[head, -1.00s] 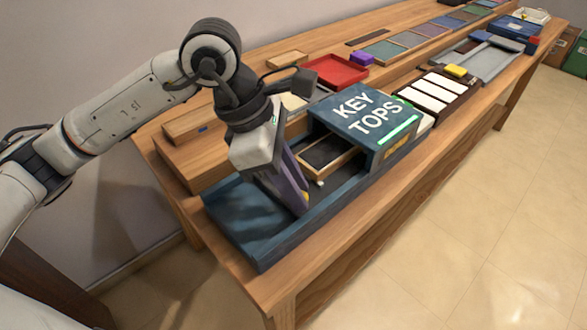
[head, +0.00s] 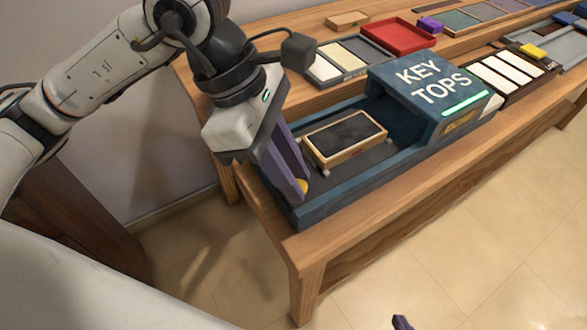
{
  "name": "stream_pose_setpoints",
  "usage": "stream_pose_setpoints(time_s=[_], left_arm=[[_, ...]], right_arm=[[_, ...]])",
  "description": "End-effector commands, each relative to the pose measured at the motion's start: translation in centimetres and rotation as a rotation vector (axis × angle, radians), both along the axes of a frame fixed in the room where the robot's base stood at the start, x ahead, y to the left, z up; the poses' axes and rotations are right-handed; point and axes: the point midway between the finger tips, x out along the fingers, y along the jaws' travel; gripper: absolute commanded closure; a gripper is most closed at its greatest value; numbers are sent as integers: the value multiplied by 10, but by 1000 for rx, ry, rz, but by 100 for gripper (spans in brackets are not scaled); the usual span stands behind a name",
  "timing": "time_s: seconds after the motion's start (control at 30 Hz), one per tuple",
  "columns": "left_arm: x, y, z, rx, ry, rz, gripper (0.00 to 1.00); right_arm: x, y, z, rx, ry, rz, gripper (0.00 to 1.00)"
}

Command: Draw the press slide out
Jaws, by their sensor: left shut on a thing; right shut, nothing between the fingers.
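The press slide (head: 344,137) is a shallow wooden-framed tray with a dark top. It lies on the bed of the blue KEY TOPS press (head: 390,72), its whole top showing in front of the hood opening. My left gripper (head: 302,188) is at the slide's near left end, low over the bed. It is shut, with a small yellow piece at its purple fingertips; the fingers hide the exact grip on the slide. My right gripper (head: 402,322) shows only as a purple tip at the bottom edge, over the floor, away from the press.
A tray of cream strips (head: 338,60) and a red tray (head: 398,36) stand behind the press. A dark tray with white key tops (head: 507,78) and a yellow block (head: 532,50) stands to its right. The wooden bench's (head: 375,195) front edge is clear.

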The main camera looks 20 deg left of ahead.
Motion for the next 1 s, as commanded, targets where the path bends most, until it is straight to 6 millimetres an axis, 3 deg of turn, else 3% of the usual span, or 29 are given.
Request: stream_pose_setpoints(time_s=[0.03, 0.07, 0.17, 0.57, 1.0], left_arm=[[-3, 2, 0, 7, 8, -5, 100], [-3, 2, 0, 8, 9, -5, 79], [-3, 2, 0, 7, 8, -4, 62], [-1, 4, 8, 4, 2, -1, 62], [-5, 35, 82, 6, 4, 0, 62]], right_arm=[[0, 0, 0, 0, 1, 0, 100], [0, 0, 0, 0, 1, 0, 100], [-1, -1, -1, -2, 4, 0, 100], [-2, -1, -3, -5, 8, 1, 100], [5, -1, 7, -7, -6, 1, 100]])
